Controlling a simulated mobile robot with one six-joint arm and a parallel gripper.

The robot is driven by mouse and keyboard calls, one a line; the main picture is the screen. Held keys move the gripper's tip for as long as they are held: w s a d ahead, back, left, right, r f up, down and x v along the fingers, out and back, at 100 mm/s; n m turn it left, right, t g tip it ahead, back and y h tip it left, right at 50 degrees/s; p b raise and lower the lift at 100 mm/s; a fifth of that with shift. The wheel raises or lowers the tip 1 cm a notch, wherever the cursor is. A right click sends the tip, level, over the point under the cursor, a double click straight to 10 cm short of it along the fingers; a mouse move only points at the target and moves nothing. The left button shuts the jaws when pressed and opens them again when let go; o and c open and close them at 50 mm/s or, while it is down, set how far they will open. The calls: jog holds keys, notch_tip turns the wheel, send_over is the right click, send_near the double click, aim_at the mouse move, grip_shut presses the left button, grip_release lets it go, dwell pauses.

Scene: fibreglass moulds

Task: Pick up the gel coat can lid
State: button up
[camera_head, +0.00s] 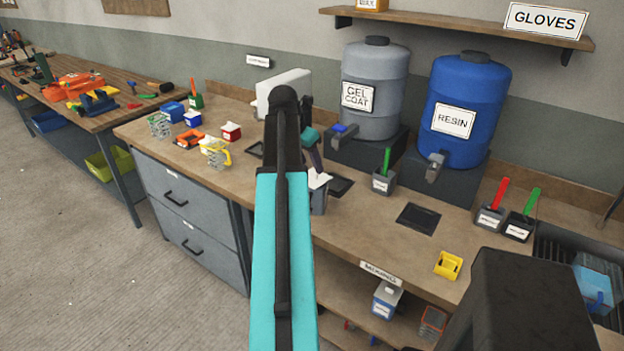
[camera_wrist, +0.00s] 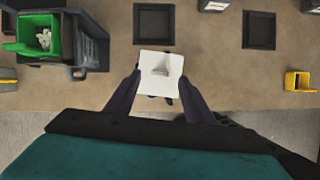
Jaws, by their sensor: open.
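A white square lid (camera_wrist: 161,65) with a raised grip in its middle shows in the wrist view, between the two fingers of my gripper (camera_wrist: 160,77). The fingers stand open on its left and right; I cannot tell whether they touch it. In the head view the white lid (camera_head: 319,180) sits at the top of a small grey can (camera_head: 319,201) near the bench's front edge. My gripper (camera_head: 316,165) is just above it there, partly hidden by my arm. The can's body is mostly covered by the lid in the wrist view.
A grey drum (camera_head: 376,95) marked GEL COAT and a blue RESIN drum (camera_head: 466,108) stand behind. A grey tub with a green handle (camera_head: 383,182), a dark square tray (camera_head: 418,218) and a yellow item (camera_head: 448,265) are to the right. Bench top (camera_head: 360,225) is bare nearby.

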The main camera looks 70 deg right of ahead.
aim_at(313, 171)
jog(key=shift+p+x, duration=0.45)
jog(key=shift+x, duration=1.2)
jog(key=c, duration=1.2)
jog(key=shift+r, duration=0.2)
jog(key=shift+d+r+b, duration=0.1)
jog(key=shift+r+b, duration=0.65)
jog(key=shift+r, duration=0.8)
jog(key=s+a+r+b, duration=0.1)
jog(key=s+a+b, duration=0.2)
jog(key=a, duration=1.2)
jog(key=shift+s+r, duration=0.25)
jog(key=shift+s, duration=1.2)
